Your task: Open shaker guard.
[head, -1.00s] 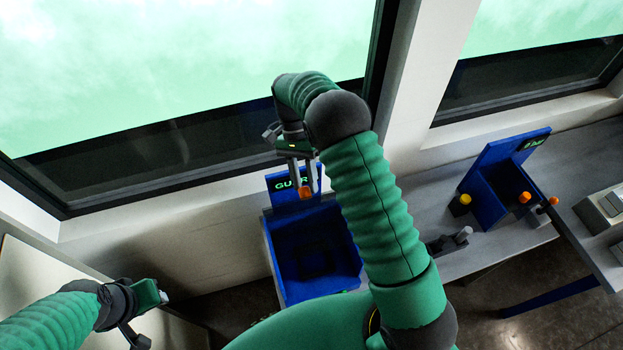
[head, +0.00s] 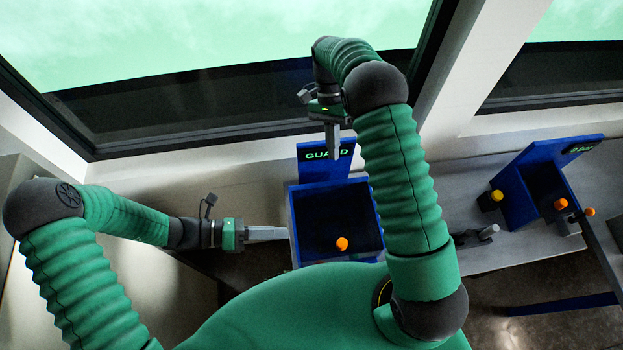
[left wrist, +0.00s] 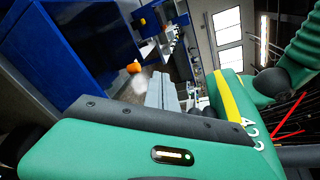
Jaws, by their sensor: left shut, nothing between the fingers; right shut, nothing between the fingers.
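The blue shaker guard station (head: 292,205) is an open-topped box with a back plate that reads GUARD (head: 312,157). An orange knob (head: 342,243) shows near the front of the box; its stem is hard to make out. My right gripper (head: 335,157) is shut and empty, pointing down in front of the back plate and covering part of the lettering. My left gripper (head: 287,233) is shut and empty, its fingertips at the box's left side; contact cannot be told. In the left wrist view its fingers (left wrist: 163,92) point past the orange knob (left wrist: 134,68), with the blue box at upper left.
A small grey lever (head: 488,231) stands on the grey bench between. A window (head: 200,105) and white wall lie behind the box.

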